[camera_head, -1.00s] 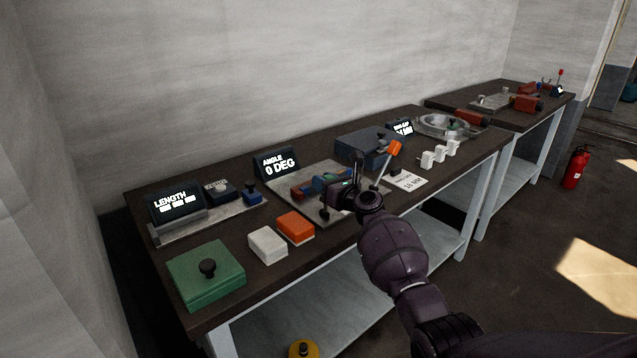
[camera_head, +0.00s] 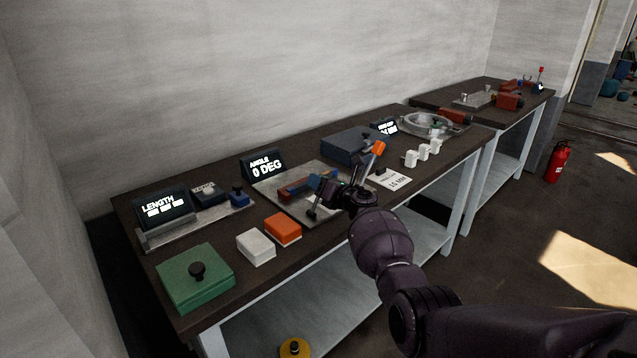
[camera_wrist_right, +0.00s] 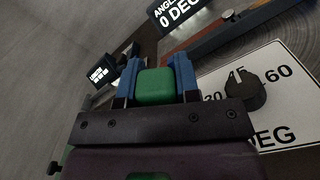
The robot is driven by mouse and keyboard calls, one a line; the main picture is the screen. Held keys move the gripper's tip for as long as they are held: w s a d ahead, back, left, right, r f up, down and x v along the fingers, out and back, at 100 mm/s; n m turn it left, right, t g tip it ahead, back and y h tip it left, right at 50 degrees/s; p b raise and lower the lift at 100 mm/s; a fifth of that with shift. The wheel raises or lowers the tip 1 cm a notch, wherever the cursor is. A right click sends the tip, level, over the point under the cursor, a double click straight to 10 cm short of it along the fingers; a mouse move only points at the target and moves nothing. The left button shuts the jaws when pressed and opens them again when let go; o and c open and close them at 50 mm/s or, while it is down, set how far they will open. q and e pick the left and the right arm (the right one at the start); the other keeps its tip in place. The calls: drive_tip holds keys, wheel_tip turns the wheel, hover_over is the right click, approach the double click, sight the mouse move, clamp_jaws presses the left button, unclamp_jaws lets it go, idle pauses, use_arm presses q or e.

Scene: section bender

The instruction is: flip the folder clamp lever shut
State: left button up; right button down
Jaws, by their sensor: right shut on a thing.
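The folder (camera_head: 268,192) is a pale metal plate with a red and blue bar, in front of the ANGLE display (camera_head: 265,165), which reads 0 DEG. My right gripper (camera_head: 322,182) is over its right part. In the right wrist view, the blue fingers of my right gripper (camera_wrist_right: 156,82) are shut on a green block (camera_wrist_right: 155,88), which appears to be the grip of the clamp lever. The lever's shaft and pivot are hidden behind the gripper. My left gripper is out of view.
Orange (camera_head: 283,229) and white (camera_head: 256,247) blocks and a green box (camera_head: 196,281) lie front left. White blocks (camera_head: 423,152) stand right.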

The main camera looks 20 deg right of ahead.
drive_tip(key=shift+f, duration=0.15)
drive_tip(key=c, duration=0.8)
unclamp_jaws()
drive_tip(key=shift+c, duration=0.2)
drive_tip(key=shift+d, duration=0.1)
drive_tip(key=shift+s+d+r+p, duration=0.2)
drive_tip(key=shift+s+p, duration=0.15)
drive_tip(key=shift+s, duration=0.2)
drive_tip(key=p+v, duration=0.3)
drive_tip(key=v, duration=0.6)
drive_tip(key=shift+s, duration=0.3)
drive_tip(key=shift+f, duration=0.1)
